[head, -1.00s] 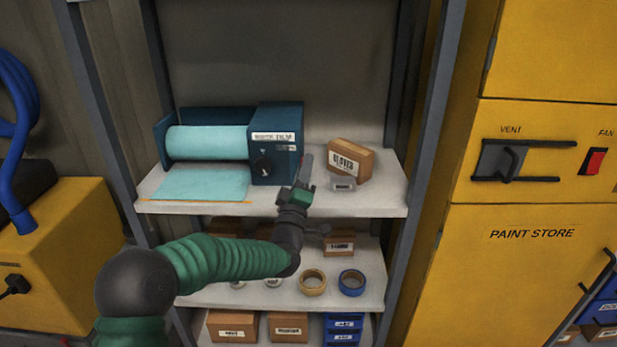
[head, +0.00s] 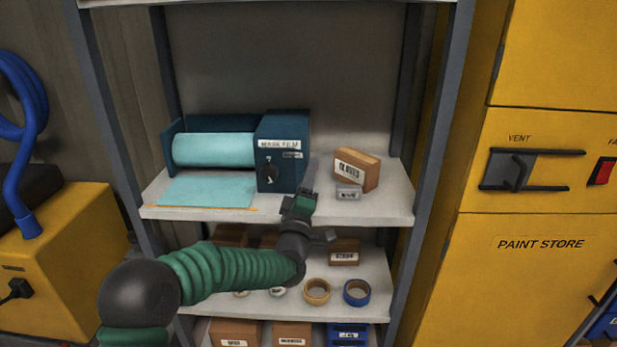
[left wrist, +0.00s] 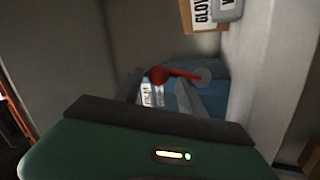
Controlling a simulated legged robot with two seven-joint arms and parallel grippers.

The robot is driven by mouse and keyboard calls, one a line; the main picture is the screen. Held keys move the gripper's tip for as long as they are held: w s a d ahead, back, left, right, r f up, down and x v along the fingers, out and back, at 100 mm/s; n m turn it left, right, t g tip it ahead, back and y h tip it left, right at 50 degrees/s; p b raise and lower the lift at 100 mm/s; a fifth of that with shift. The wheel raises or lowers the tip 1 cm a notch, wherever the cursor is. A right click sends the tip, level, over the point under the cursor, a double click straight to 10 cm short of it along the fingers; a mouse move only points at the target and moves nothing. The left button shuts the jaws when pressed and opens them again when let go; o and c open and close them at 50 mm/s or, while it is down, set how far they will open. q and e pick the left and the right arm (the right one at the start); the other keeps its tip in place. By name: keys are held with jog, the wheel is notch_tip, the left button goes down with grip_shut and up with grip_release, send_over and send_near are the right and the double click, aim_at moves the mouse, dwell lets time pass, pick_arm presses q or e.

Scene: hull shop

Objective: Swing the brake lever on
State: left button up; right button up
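The blue mask film dispenser (head: 290,170) stands on the upper shelf with a pale teal film roll (head: 215,150) at its left. In the left wrist view a red lever (left wrist: 182,73) shows against the dispenser's blue side (left wrist: 205,97), with a round grey disc at one end. The head view does not show this lever. My left gripper (head: 311,170) is at the dispenser's right front edge, pointing toward the back. In the left wrist view its two grey fingers (left wrist: 163,92) are apart with nothing held, and the lever lies just beyond them. Contact cannot be told. My right gripper is not in view.
A brown gloves box (head: 357,168) and a small grey box (head: 348,191) stand close to the right of my left gripper. The upper shelf (head: 388,205) is bare at its right end. Tape rolls (head: 317,291) lie on the shelf below. A grey rack post (head: 428,150) stands at right.

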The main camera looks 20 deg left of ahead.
pick_arm(q)
jog(key=v, duration=1.6)
jog(key=shift+s+f+b, duration=0.25)
jog(key=shift+s+b, duration=0.05)
jog(key=shift+s, duration=0.05)
jog(key=shift+d, duration=0.15)
jog(key=s+d+f+m+g+h, duration=0.2)
jog(key=f+m+g, duration=0.3)
jog(key=f, duration=0.3)
jog(key=s+d+f+m+g+h, duration=0.1)
jog(key=d+f+m+g+h, duration=0.1)
jog(key=f+m+g, duration=0.45)
jog(key=s+f+m+g, duration=0.1)
jog(key=s+f+g, duration=0.1)
jog(key=s+f, duration=0.55)
jog(key=s+a+f+m+g+y, duration=0.1)
jog(key=s+g, duration=0.2)
jog(key=s, duration=0.3)
jog(key=s+a+f+m+g, duration=0.1)
jog(key=s+m+g, duration=0.1)
jog(key=s, duration=0.3)
jog(key=w+p+v, duration=0.2)
jog(key=p+v, duration=1.1)
jog(key=p, duration=0.1)
jog(key=shift+w+r+g, duration=0.15)
jog(key=shift+r+g, duration=0.3)
jog(key=shift+r, duration=0.25)
